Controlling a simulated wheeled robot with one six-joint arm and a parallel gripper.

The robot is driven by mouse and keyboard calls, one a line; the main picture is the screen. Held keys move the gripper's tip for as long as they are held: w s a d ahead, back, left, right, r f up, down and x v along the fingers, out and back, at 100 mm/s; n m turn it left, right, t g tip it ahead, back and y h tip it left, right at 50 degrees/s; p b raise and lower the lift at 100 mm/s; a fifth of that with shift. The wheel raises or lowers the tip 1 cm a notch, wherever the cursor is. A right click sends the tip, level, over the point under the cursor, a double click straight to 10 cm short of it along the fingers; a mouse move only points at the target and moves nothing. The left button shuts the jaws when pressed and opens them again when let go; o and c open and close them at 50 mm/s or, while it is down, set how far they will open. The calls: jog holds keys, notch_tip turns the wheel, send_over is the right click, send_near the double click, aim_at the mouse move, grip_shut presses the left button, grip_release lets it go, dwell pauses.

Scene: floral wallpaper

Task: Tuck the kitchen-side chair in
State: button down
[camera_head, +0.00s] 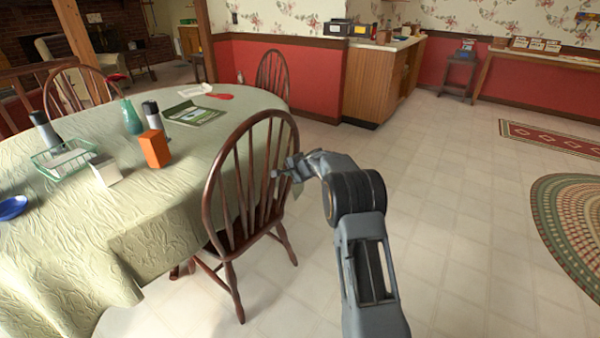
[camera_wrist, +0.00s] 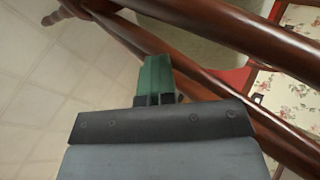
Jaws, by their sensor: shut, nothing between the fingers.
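The nearest chair (camera_head: 240,190), dark red-brown wood with a rounded spindle back, stands at the right side of the round table (camera_head: 110,210) with its pale green cloth. Its back faces my arm. My gripper (camera_head: 285,168) is at the right edge of the chair back, about mid-height. In the wrist view my gripper (camera_wrist: 158,75) is shut and empty, with its green fingers close to the chair's wooden rods (camera_wrist: 200,75). I cannot tell whether they touch. The chair's seat is mostly hidden behind its back and the tablecloth.
Another chair (camera_head: 272,72) stands at the table's far side, and one (camera_head: 75,90) at the far left. A wooden counter (camera_head: 385,75) is behind. An orange box (camera_head: 155,149) and a green basket (camera_head: 65,160) are on the table. Tiled floor at right is clear up to a braided rug (camera_head: 570,215).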

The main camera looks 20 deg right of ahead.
jog(key=shift+w+a+r, duration=0.15)
jog(key=shift+w+a, duration=0.15)
jog(key=shift+a, duration=0.05)
jog(key=shift+r, duration=0.1)
